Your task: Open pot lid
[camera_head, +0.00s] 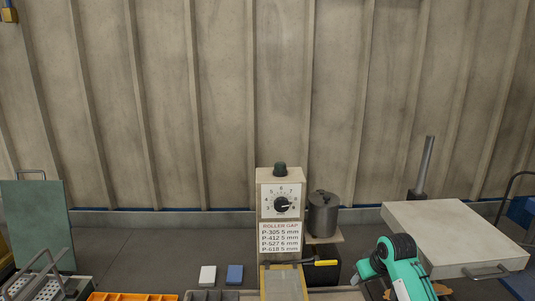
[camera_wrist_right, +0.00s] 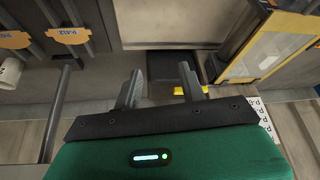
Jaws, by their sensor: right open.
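A dark grey metal pot (camera_head: 323,219) stands right of the dial box, on a small ledge behind the worktop. Its lid (camera_head: 322,197) sits on top, with a small dark knob or handle. My right arm shows as a green and black shape at the lower right of the head view, in front of the pale box. My right gripper (camera_wrist_right: 160,83) is open in the right wrist view, with nothing between its two grey fingers. The pot cannot be made out in that view. My left gripper is not in view.
A roller gap box (camera_head: 280,208) with a dial stands left of the pot. A yellow-handled tool (camera_head: 320,263) lies in front of it. A large pale box (camera_head: 455,232) with a handle is at right. White (camera_head: 208,275) and blue (camera_head: 235,274) blocks lie left. The dark worktop behind them is clear.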

